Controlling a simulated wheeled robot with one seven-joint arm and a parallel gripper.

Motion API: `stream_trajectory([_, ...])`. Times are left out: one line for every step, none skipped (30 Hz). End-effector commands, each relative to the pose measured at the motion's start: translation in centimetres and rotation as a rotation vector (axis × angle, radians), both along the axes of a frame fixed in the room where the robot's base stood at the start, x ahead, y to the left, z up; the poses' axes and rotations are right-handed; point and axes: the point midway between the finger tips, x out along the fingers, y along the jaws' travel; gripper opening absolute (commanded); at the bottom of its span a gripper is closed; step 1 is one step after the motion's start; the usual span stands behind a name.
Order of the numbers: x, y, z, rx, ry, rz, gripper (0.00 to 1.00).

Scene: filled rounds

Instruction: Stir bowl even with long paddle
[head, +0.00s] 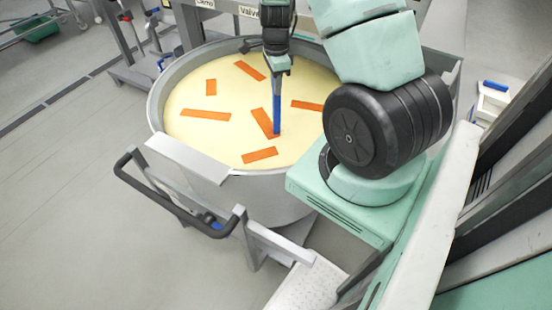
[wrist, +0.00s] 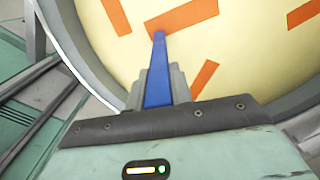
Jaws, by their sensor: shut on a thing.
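A large grey bowl (head: 158,107) holds a pale yellow filling (head: 230,105) with several orange strips (head: 206,114) scattered on its surface. The long blue paddle (head: 277,110) stands nearly upright, its lower end at the filling beside a middle orange strip (head: 262,121). How deep it dips, I cannot tell. My gripper (head: 278,68) is above the bowl and shut on the paddle's upper part. In the wrist view, the blue paddle (wrist: 158,75) runs from between my fingers (wrist: 158,88) toward an orange strip (wrist: 182,17).
A black push handle (head: 178,210) and a metal step (head: 300,285) are in front of the bowl. A green bin (head: 36,28) is at far left. The floor at left is clear.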

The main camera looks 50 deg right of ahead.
Motion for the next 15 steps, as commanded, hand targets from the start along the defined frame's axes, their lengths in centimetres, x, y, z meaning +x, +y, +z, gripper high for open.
stream_trajectory([-0.4,-0.1,0.0,0.0,0.0,-0.002,0.0])
stream_trajectory([-0.7,-0.2,-0.1,0.0,0.0,-0.002,0.0])
stream_trajectory([-1.3,-0.2,-0.1,0.001,0.001,-0.003,0.0])
stream_trajectory([-1.9,-0.3,-0.2,0.001,0.0,-0.005,0.0])
stream_trajectory([-2.4,-0.4,-0.2,0.001,-0.001,-0.005,0.0])
stream_trajectory([-3.2,-0.5,-0.2,0.0,0.0,-0.005,0.0])
stream_trajectory([-3.7,-0.6,-0.2,-0.001,-0.001,-0.005,0.0])
stream_trajectory([-4.2,-0.7,-0.2,0.001,-0.001,-0.005,0.0])
stream_trajectory([-4.9,-0.8,-0.2,0.001,-0.001,-0.005,0.0])
stream_trajectory([-5.5,-0.8,-0.2,0.001,0.0,-0.004,0.0])
stream_trajectory([-6.0,-0.9,-0.2,0.001,-0.001,-0.005,0.0])
stream_trajectory([-6.7,-1.0,-0.2,-0.001,-0.001,-0.005,0.0])
stream_trajectory([-7.2,-1.1,-0.2,-0.001,-0.001,-0.004,0.0])
stream_trajectory([-7.6,-1.2,-0.2,-0.001,-0.002,-0.004,0.0])
stream_trajectory([-8.1,-1.2,-0.2,-0.001,-0.001,-0.004,0.0])
